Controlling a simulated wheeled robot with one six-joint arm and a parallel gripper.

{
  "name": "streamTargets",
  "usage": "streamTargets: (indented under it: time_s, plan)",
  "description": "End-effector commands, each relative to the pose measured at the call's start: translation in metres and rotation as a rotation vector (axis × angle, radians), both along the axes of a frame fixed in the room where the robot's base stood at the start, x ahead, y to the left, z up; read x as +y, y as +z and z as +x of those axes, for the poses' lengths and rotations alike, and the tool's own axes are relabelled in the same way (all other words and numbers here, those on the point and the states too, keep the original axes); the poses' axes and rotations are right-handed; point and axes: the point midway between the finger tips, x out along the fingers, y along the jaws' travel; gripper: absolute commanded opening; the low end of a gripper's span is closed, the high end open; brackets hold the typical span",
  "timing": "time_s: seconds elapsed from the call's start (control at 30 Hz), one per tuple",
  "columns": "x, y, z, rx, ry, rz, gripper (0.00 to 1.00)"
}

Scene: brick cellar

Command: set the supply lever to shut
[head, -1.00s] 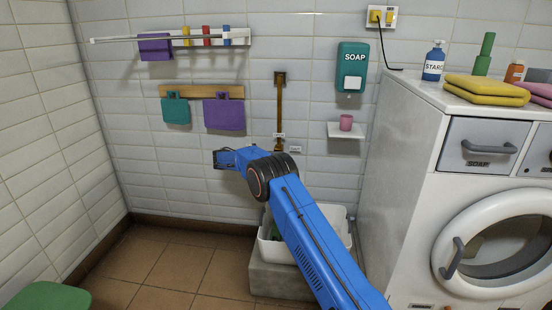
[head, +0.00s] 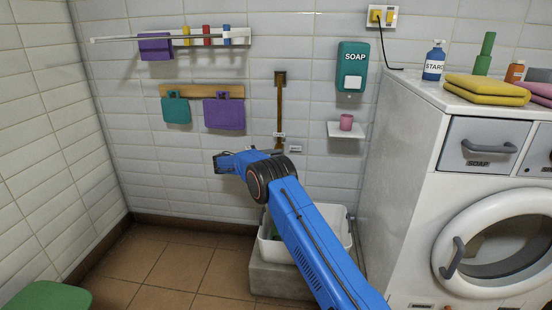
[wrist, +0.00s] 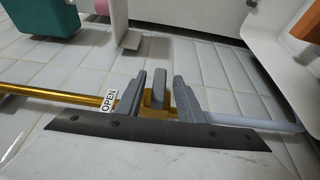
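The supply lever (wrist: 158,88) shows in the wrist view as a grey stub on a brass valve, on a brass pipe (wrist: 55,94). A white label reading OPEN (wrist: 109,99) is beside the valve. My gripper (wrist: 161,82) has its grey fingers apart, one on each side of the lever, with narrow gaps visible. Whether a finger touches it I cannot tell. In the head view the pipe (head: 280,105) runs down the tiled wall, with two small labels near its lower end. My arm's end is close by; the lever and fingers are not clear there.
A soap dispenser (head: 352,68) and a small shelf (head: 347,130) with a pink cup are on the wall right of the pipe. A white washer (head: 400,180) stands at the right. A white basin (head: 345,240) is below my arm. Cloths hang at the left.

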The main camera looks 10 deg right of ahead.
Motion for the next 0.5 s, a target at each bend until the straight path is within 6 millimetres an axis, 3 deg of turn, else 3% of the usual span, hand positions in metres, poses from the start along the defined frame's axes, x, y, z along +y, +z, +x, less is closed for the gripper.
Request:
streamTargets:
  time_s: [0.27, 0.5]
  plan:
    - [0.006, 0.000, 0.000, -0.001, 0.001, 0.000, 0.34]
    - [0.043, -0.001, -0.003, -0.001, 0.002, 0.001, 0.34]
